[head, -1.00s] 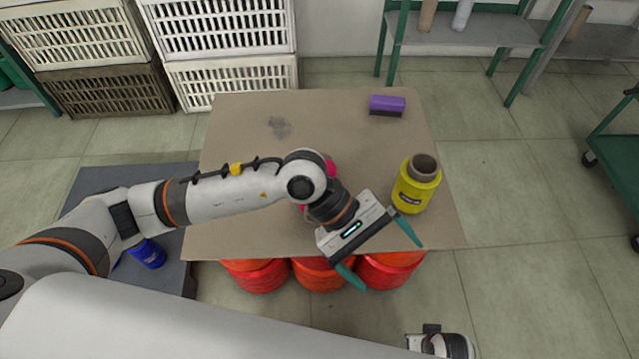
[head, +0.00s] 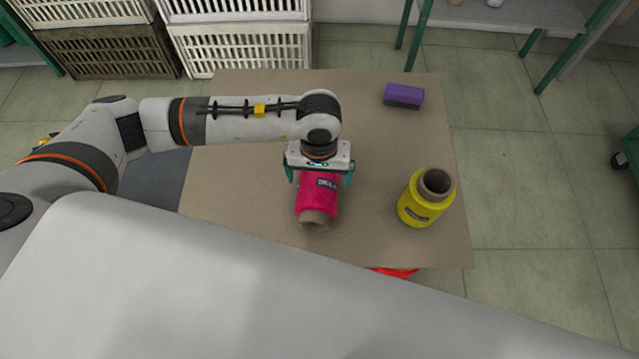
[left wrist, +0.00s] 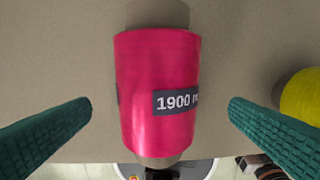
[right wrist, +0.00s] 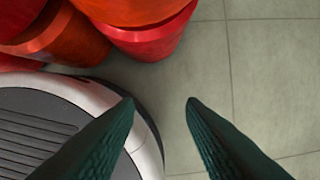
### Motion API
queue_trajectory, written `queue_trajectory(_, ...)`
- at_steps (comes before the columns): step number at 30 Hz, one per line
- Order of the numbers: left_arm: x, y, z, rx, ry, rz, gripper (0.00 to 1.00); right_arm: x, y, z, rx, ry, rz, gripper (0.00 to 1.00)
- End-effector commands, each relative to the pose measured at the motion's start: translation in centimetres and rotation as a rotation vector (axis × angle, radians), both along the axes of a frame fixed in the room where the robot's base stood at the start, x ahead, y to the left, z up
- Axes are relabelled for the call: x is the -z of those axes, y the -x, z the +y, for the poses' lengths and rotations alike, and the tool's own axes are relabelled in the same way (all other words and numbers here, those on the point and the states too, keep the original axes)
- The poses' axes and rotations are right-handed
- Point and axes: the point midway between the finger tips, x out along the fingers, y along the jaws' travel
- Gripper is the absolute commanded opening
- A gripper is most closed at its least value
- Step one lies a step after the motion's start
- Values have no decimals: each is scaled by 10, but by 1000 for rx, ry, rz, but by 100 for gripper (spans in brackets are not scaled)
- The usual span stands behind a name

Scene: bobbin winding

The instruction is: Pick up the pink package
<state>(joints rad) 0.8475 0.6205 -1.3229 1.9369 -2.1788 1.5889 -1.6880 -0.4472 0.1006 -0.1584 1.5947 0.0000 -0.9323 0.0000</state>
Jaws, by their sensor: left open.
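The pink package (head: 317,192), a spool of pink thread with a dark label and a brown core, lies on its side on the brown table (head: 250,195). In the left wrist view the pink package (left wrist: 158,75) sits between the fingers, with a gap on each side. My left gripper (head: 320,177) is open above and around it, one finger on each side. Its fingers also show in the left wrist view (left wrist: 160,106). My right gripper (right wrist: 161,101) is open and empty, over the floor and my base in the right wrist view.
A yellow spool (head: 420,205) stands upright to the right of the pink one. A purple and dark block (head: 404,95) lies at the table's back right. Red spools (right wrist: 150,35) are below the table. White and brown crates (head: 240,48) stand behind. The table's right middle is clear.

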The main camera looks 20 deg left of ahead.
Motion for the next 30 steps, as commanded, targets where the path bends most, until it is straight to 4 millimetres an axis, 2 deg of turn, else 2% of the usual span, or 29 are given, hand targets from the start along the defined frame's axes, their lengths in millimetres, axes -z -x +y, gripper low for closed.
queue_trajectory(1, 11, 1, 0, -1, -1, 4, 100, -2, -1, 0, 0, 1, -2, 36)
queue_trajectory(3, 21, 1, 0, 0, 1, 3, 100, -5, -3, 0, 1, 0, -4, 36)
queue_trajectory(11, 42, 0, 1, -1, 1, 3, 100, -11, -6, 0, 1, -1, -7, 36)
queue_trajectory(18, 77, -1, 3, -1, 3, 2, 100, -21, -11, 1, 2, -1, -13, 36)
queue_trajectory(22, 85, -2, 3, 0, 1, 1, 100, -28, -15, 2, 3, -3, -24, 36)
queue_trajectory(28, 85, -2, 3, 0, 2, 0, 100, -29, -15, 2, 3, -3, -22, 36)
queue_trajectory(29, 85, -2, 3, 0, 2, 0, 98, -29, -15, 2, 3, -3, -21, 36)
queue_trajectory(30, 85, -2, 3, 0, 2, 0, 92, -28, -14, 2, 3, -2, -19, 36)
